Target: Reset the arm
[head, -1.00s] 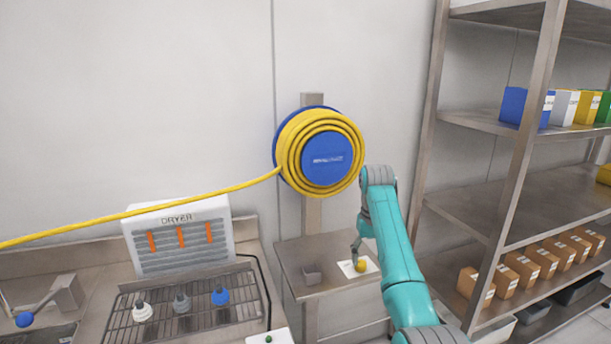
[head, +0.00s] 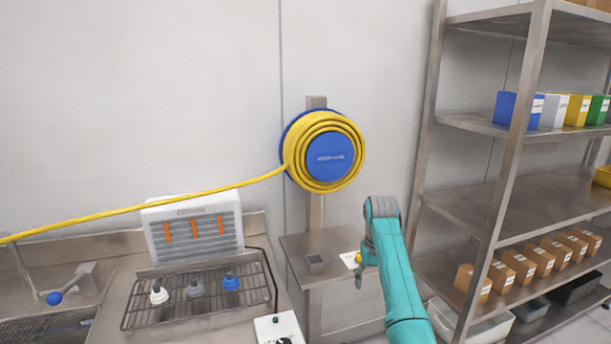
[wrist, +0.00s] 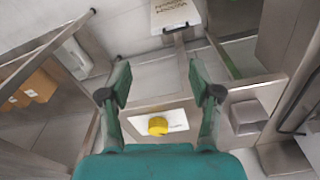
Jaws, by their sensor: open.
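My teal arm rises at the right of the small steel table in the head view, and its wrist hides most of my gripper (head: 358,270). In the wrist view my gripper (wrist: 158,80) is open, its two teal fingers wide apart with nothing between the tips. A yellow round thing (wrist: 158,126) sits on a white card (wrist: 178,118), seen between the finger bases and apart from them. In the head view the card (head: 349,260) lies on the small steel table (head: 330,243), and the yellow thing is mostly hidden by my wrist.
A hose reel (head: 328,158) with a yellow hose is on a post above the table. A steel shelf (head: 510,180) with boxes stands to the right. A wire rack (head: 200,310) with suction cups and a dryer (head: 195,235) are at left.

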